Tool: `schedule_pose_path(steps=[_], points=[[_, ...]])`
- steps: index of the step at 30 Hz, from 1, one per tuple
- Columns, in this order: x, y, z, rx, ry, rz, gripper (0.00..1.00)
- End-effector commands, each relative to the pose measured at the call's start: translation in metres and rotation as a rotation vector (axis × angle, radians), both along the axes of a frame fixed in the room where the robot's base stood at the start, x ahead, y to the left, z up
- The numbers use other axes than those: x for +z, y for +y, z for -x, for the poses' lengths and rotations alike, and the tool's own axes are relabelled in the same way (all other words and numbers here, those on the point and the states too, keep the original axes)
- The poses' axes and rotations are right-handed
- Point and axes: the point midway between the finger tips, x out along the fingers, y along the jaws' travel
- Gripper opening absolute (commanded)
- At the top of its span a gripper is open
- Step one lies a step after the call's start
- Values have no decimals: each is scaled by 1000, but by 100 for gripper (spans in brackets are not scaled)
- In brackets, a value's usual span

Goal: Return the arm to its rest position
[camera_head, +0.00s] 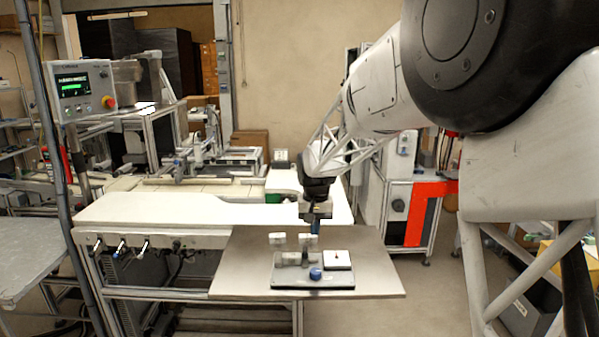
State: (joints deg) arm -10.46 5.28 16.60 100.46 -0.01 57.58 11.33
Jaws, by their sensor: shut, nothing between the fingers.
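My gripper (315,228) hangs at the end of my arm, pointing down above the grey board (235,275). It is shut and I see nothing held in it. Below it on the board lies a dark plate (300,280) with small parts on it. A blue round piece (315,273) sits near the plate's front, with a white square block (337,260) to its right. Grey and white cylindrical parts (290,258) stand to the left. The gripper's fingertips are small in this view and partly blend with the parts behind them.
A white worktable (150,212) extends behind and left of the board. A control panel (82,90) on a post stands at the left. A red and white machine (415,205) stands behind at the right. Open floor lies right of the board.

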Motion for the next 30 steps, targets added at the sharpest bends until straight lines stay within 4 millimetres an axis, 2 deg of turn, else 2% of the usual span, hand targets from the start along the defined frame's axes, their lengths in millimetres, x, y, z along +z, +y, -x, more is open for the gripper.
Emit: schedule_pose_path(steps=[5,11,21,30], points=[[12,-9,17,-1,-10,-2,0],[34,-28,53,-1,-31,-4,0],[66,-62,133,-3,-72,-6,0],[83,-88,207,-3,-110,-6,0]])
